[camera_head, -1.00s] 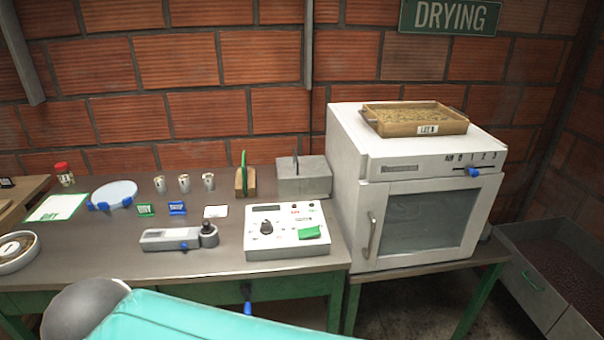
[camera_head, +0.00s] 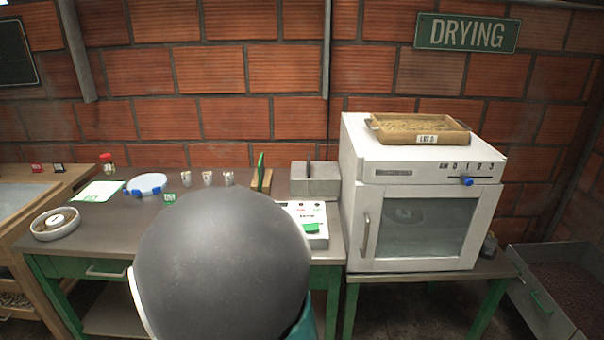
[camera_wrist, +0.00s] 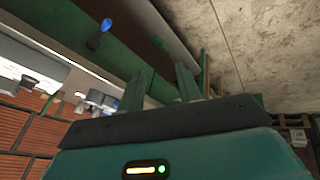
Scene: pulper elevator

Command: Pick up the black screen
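A thin dark upright plate, which may be the black screen (camera_head: 308,169), stands in a grey block at the back of the workbench; it is small, and I cannot tell for sure. A thin green upright plate (camera_head: 261,166) in a wooden holder stands just left of it. My gripper (camera_wrist: 164,86) shows in the wrist view with two fingers apart and nothing seen between them. It is near the green bench frame and faces away from the bench top. In the head view my dark round arm joint hides the middle of the bench, and the gripper is not visible there.
A white oven (camera_head: 415,220) with a grain tray (camera_head: 420,137) on top stands to the right. Several small metal cups (camera_head: 207,178), a blue-clipped dish (camera_head: 147,184) and a white control box (camera_head: 318,225) are on the bench. A blue-tipped knob (camera_wrist: 105,26) shows under the bench edge.

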